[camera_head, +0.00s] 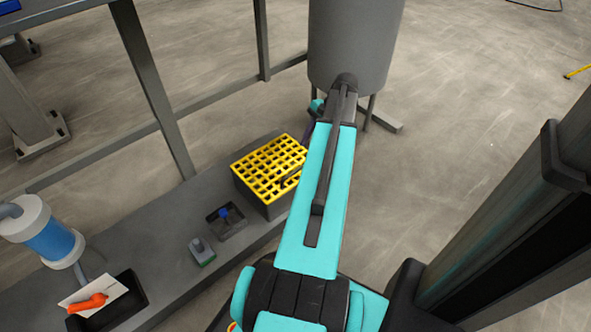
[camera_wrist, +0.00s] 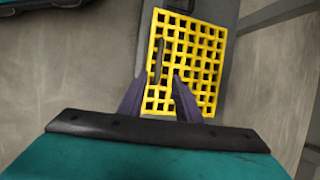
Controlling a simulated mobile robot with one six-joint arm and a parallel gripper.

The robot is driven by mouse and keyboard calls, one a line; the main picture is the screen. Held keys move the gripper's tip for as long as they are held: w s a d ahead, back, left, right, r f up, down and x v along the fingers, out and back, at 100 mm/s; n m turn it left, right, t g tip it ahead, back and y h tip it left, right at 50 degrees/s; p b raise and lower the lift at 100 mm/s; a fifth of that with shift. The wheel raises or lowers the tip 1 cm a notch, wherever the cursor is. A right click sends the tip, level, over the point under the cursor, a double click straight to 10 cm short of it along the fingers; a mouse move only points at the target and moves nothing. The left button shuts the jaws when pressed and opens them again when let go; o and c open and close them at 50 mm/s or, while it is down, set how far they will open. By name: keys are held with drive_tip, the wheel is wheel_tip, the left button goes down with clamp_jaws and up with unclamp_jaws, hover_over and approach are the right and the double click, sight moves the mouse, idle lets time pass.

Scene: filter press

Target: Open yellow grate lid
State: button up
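The yellow grate lid (camera_head: 270,166) lies flat on top of a dark grey box (camera_head: 277,208) in the head view. In the wrist view the grate (camera_wrist: 205,55) fills the upper middle. A dark, elongated handle (camera_wrist: 159,60) stands out on its left part. My gripper (camera_wrist: 159,80) shows two purple fingers spread apart with nothing between them. The fingertips point toward the grate, just below the handle in the picture. Whether they touch the grate cannot be told. In the head view my arm partly hides the box's right side and most of the gripper.
The box stands on a long grey bench with a small dark tray (camera_head: 240,222), a small green-based item (camera_head: 202,252) and a blue-and-white cylinder (camera_head: 52,240). A grey railing (camera_head: 155,90) runs behind. A large grey tank (camera_head: 355,45) stands beyond my arm. Open floor lies right.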

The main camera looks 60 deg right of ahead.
sight(293, 172)
drive_tip(key=b+x, duration=0.5)
drive_tip(key=x, duration=0.7)
drive_tip(key=shift+f, duration=0.1)
drive_tip(key=shift+c, duration=0.3)
clamp_jaws()
drive_tip(key=shift+a, duration=0.15)
